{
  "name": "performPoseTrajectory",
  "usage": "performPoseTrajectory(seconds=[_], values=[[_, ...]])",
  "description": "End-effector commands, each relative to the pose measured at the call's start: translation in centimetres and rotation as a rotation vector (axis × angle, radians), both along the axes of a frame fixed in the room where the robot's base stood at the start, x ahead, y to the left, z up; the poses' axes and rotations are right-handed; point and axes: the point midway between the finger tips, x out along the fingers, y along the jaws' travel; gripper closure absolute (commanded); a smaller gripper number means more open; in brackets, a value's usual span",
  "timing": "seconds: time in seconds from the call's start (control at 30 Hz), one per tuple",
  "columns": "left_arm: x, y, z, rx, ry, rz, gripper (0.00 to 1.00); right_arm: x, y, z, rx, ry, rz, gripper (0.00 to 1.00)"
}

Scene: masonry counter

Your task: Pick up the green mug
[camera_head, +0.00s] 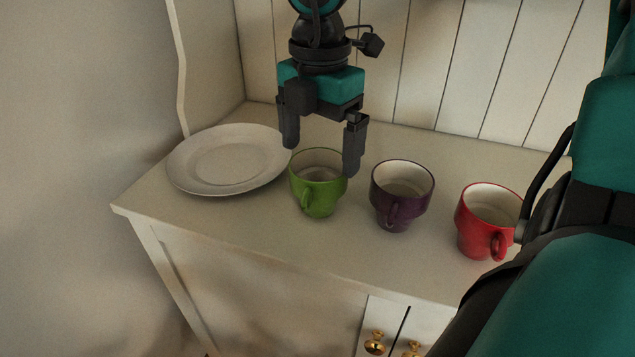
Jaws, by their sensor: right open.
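The green mug (317,197) stands upright on the white counter (250,225), its handle facing the front. My right gripper (321,159) points down over the mug from above. Its two fingers are spread apart and nothing is between them that I can see being held. One finger is behind and left of the mug's rim; the other overlaps the rim's right side in the picture. I cannot tell whether either finger touches the mug. My left gripper is not in view.
A white plate (228,160) lies just left of the green mug. A purple mug (401,206) stands close on its right, and a red mug (478,233) farther right. A panelled back wall (430,75) rises behind. My own arm covers the lower right.

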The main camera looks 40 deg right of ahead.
Motion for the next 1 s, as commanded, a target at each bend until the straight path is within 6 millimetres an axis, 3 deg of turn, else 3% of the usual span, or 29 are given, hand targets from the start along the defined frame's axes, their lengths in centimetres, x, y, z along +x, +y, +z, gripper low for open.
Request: performPoseTrajectory(seconds=[0.27,0.5,0.83,1.0], values=[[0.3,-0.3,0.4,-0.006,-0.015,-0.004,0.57,-0.1,0.1,-2.5,0.0,0.004,0.001,0.0],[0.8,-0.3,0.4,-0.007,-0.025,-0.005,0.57,0.0,0.1,-6.0,0.002,0.003,0.001,0.0],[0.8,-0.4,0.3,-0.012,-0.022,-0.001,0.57,0.0,0.1,-6.6,0.001,0.0,0.0,0.0],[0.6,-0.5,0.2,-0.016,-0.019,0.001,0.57,0.0,0.1,-6.6,0.001,0.0,0.0,0.16]])
